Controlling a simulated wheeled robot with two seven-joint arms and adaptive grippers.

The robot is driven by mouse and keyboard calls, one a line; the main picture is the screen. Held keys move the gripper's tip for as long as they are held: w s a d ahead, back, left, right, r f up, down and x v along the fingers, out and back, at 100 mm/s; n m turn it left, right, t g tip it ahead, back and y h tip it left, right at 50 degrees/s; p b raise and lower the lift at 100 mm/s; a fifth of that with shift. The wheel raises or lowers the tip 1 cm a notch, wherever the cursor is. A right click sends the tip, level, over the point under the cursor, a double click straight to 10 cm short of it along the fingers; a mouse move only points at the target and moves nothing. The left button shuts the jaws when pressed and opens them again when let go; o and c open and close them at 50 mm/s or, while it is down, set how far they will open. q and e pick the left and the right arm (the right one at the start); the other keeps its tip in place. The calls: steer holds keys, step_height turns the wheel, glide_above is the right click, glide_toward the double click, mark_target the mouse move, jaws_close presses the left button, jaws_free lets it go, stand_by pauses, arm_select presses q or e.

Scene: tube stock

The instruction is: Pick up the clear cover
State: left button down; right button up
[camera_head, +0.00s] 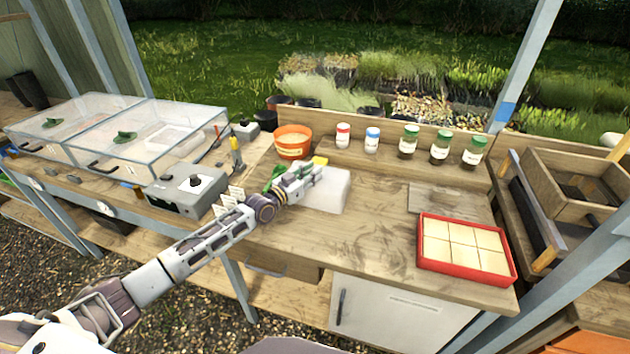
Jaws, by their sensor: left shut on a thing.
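The clear cover (328,192) is a pale, see-through box shape at the middle of the workbench, behind and right of my left gripper's wrist. My left gripper (314,167) reaches in from the left and is shut at the cover's top edge. The fingertips are small, and the exact grip is partly hidden by the gripper itself. I cannot tell whether the cover touches the bench or hangs just above it. My right gripper is not in view.
A red tray (466,272) of pale blocks sits at the right front. An orange pot (292,142) and several lidded jars (408,145) line the back. Large clear-lidded boxes (150,140) and a grey control box (187,190) stand left. The bench's middle front is clear.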

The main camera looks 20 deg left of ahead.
arm_select(q)
steer(key=shift+r, duration=0.1)
step_height(320, 180, up, 10)
steer(key=shift+p, duration=0.45)
stand_by(0.4)
